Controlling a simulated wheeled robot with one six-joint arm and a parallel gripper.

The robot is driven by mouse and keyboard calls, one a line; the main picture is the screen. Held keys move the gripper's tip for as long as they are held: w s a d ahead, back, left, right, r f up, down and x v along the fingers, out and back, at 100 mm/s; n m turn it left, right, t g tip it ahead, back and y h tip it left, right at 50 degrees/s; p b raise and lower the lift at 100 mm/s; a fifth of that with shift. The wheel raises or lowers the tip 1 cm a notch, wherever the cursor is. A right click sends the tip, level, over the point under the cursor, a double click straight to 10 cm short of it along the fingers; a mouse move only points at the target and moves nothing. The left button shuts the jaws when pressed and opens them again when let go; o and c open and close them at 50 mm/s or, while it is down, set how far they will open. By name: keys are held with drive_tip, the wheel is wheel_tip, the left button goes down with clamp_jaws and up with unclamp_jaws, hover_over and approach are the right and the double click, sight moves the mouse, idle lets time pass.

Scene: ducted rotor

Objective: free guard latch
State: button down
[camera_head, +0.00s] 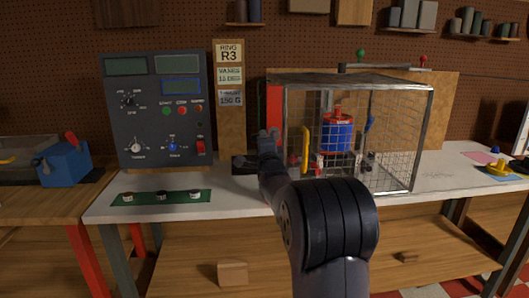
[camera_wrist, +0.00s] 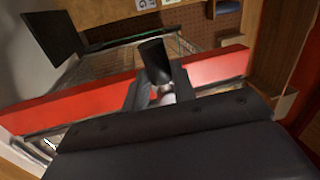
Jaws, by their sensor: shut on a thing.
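The wire-mesh guard cage (camera_head: 412,135) stands on the bench with a red upright (camera_head: 274,108) at its left front. A yellow handle (camera_head: 305,149) is on its front, and a blue and red rotor unit (camera_head: 337,134) is inside. In the wrist view a red bar (camera_wrist: 215,68) crosses the picture. My gripper (camera_wrist: 159,94) is at this bar, shut on a dark, round-ended piece that looks like the guard latch (camera_wrist: 154,60). A pale metal part shows just below it. In the head view my arm reaches to the cage's left side, and the fingertips cannot be made out.
A grey control panel (camera_head: 155,108) and a wooden post with an R3 sign (camera_head: 229,52) stand left of the cage. A green strip with several knobs (camera_head: 160,198) lies on the bench front. A blue box (camera_head: 64,164) is far left.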

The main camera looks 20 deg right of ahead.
drive_tip(key=shift+r+m+b, duration=0.15)
drive_tip(key=shift+m+b, duration=0.3)
drive_tip(key=shift+m, duration=0.25)
drive_tip(key=c, duration=1.2)
unclamp_jaws()
drive_tip(key=shift+r, duration=0.1)
drive_tip(key=shift+o, duration=0.2)
drive_tip(key=b+v, duration=0.2)
drive_tip(key=v, duration=0.8)
drive_tip(key=shift+s+a, duration=0.25)
drive_tip(key=shift+s, duration=0.1)
drive_tip(key=p+x, duration=0.2)
drive_tip(key=x, duration=0.8)
drive_tip(key=shift+w+d, duration=0.25)
drive_tip(key=shift+w, duration=0.1)
